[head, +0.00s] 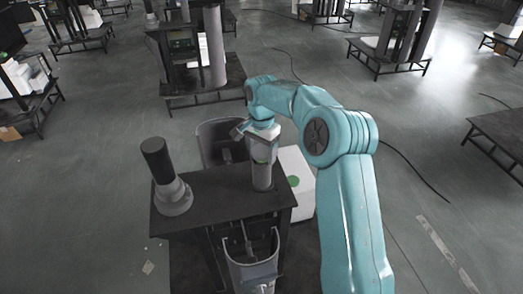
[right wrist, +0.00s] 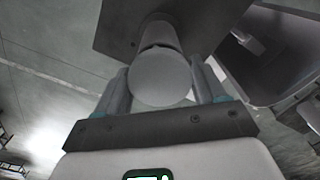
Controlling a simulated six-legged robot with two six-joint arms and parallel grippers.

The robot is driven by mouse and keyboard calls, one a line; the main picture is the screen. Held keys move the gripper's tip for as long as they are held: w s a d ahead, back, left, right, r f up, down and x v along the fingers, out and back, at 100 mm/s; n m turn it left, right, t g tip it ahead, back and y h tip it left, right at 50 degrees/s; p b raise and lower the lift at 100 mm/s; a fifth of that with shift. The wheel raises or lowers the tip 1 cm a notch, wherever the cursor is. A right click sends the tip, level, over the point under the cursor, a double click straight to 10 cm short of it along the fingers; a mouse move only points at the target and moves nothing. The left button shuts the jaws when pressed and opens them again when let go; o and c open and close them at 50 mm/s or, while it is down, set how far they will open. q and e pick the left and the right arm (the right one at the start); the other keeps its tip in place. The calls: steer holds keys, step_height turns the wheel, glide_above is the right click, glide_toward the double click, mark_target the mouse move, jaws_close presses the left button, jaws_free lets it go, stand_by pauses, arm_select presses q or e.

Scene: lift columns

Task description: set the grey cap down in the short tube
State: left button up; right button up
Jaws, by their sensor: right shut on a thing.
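The grey cap (right wrist: 160,80) shows as a pale round disc in the right wrist view, with a finger of my right gripper (right wrist: 162,84) on each side of it. The gripper is shut on the cap. The short tube (right wrist: 160,36) shows just beyond the cap, roughly in line with it, with a dark line between them. In the head view the tube (head: 262,180) stands upright at the right of the dark table, directly below my right gripper (head: 263,152). The cap is not clear there, and I cannot tell whether it touches the tube. My left gripper is not in view.
A dark cylinder on a grey base (head: 173,195) stands at the left of the dark table top (head: 222,197). A white box with a green disc (head: 303,190) is right of the table. Grey open containers stand behind (head: 212,132) and in front (head: 236,270).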

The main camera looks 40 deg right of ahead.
steer(key=shift+f, duration=0.3)
stand_by(0.5)
steer(key=o, duration=1.1)
steer(key=shift+r, duration=0.1)
step_height(320, 180, up, 5)
steer(key=p, duration=0.4)
steer(key=shift+r+p, duration=0.35)
steer(key=shift+r, duration=0.6)
steer(key=shift+s, duration=0.1)
